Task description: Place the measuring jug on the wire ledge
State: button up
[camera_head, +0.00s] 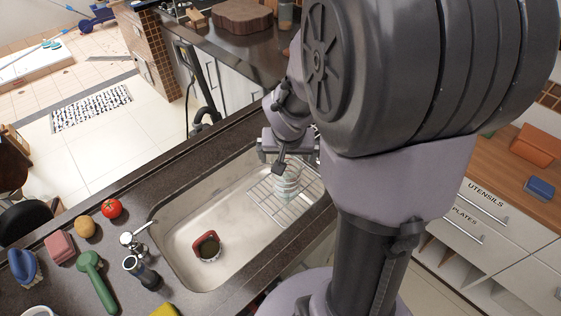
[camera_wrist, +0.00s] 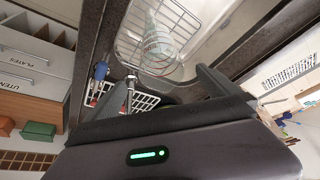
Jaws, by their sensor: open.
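The measuring jug (camera_head: 288,190) is clear with faint markings. It stands on the wire ledge (camera_head: 265,204) at the right end of the sink. In the wrist view the jug (camera_wrist: 158,42) shows within the wire ledge's outline (camera_wrist: 127,42), with reddish marks on its side. My gripper (camera_head: 273,158) is open and empty, just above and to the left of the jug in the head view. A finger overlaps the jug's top there, so the exact gap is hard to judge. In the wrist view the jug is beyond the fingers, not between them.
The faucet (camera_head: 135,240), tomato (camera_head: 112,208), green brush (camera_head: 95,280) and pink sponge (camera_head: 60,247) are on the left counter. My arm hides much of the right side.

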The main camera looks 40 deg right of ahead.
jog(key=s+a+r+n+y, duration=0.1)
jog(key=s+a+r, duration=0.3)
jog(key=a, duration=0.3)
jog(key=s+a+r+n+t+y, duration=0.1)
jog(key=s+a+r+y, duration=0.1)
jog(key=s+a+r, duration=0.3)
jog(key=s+a+r+n+t+y, duration=0.1)
jog(key=s+a+r, duration=0.3)
jog(key=a, duration=0.6)
jog(key=shift+s+r+y, duration=0.35)
jog(key=shift+s+y, duration=0.05)
jog(key=shift+s, duration=0.1)
jog(key=shift+a, duration=0.1)
